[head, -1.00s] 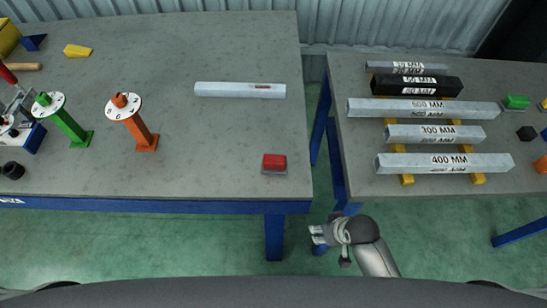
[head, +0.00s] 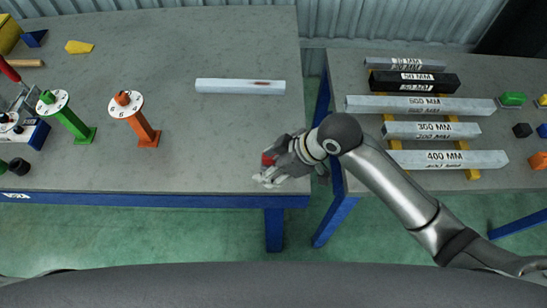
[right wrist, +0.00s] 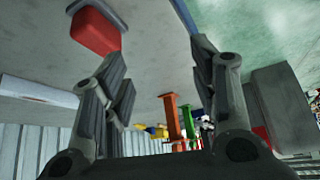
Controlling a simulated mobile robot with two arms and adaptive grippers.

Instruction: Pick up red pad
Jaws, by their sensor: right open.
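The red pad (head: 267,160) lies on the left table near its front right corner, mostly hidden behind my right gripper in the head view. In the right wrist view the red pad (right wrist: 95,32) shows at the upper left, on a grey base, beyond the left fingertip. My right gripper (head: 272,177) is over the table corner beside the pad. In the right wrist view its two fingers (right wrist: 160,75) are spread apart with nothing between them. Whether a finger touches the pad is not clear. My left gripper is not in view.
A grey bar (head: 240,87) lies on the left table (head: 200,140). A green stand (head: 75,125) and an orange stand (head: 140,122) stand to its left. The right table holds several marked bars, including the 400 MM bar (head: 480,160). The tabletop left of the pad is clear.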

